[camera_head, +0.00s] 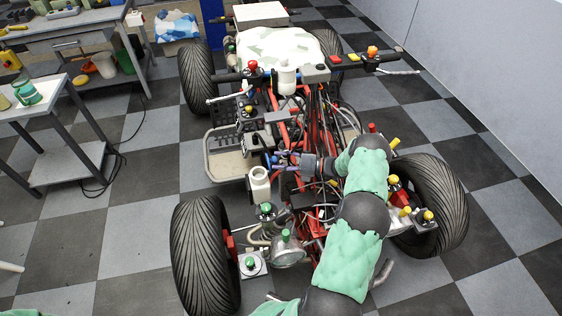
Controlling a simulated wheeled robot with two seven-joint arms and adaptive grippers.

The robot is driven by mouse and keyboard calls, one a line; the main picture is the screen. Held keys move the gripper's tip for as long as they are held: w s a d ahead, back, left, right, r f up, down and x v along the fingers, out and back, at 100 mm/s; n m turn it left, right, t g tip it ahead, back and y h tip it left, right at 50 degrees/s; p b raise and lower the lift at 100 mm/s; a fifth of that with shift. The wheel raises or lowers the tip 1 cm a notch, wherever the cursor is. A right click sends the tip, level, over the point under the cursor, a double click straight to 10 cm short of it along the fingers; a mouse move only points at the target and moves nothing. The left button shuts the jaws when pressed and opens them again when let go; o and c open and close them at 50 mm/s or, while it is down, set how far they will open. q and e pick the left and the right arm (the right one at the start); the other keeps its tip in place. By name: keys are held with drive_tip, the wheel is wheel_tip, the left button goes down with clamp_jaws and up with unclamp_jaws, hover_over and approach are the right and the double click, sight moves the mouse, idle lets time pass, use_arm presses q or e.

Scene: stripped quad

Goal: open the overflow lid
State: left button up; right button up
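The stripped quad stands in the middle of the view with its frame, hoses and tubes bare. A white bottle (259,186) with a pale neck stands on its left side, towards the front of the picture. Another white container (287,79) stands upright near the handlebar. I cannot tell for sure which one has the overflow lid. My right gripper (277,161) reaches in from the lower right over the quad's middle, just above and right of the white bottle and apart from it. Its fingers are small against the hoses, so their opening is unclear. My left gripper is out of view.
Big black tyres (204,255) stand at the quad's corners. A workbench (62,30) and a small table (35,110) stand at the left. A grey wall (480,60) bounds the right. Checkered floor between is mostly free.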

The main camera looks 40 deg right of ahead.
drive_tip(key=shift+d+r, duration=0.1)
drive_tip(key=shift+r, duration=0.05)
drive_tip(key=shift+d, duration=0.1)
drive_tip(key=v, duration=1.2)
idle(0.3)
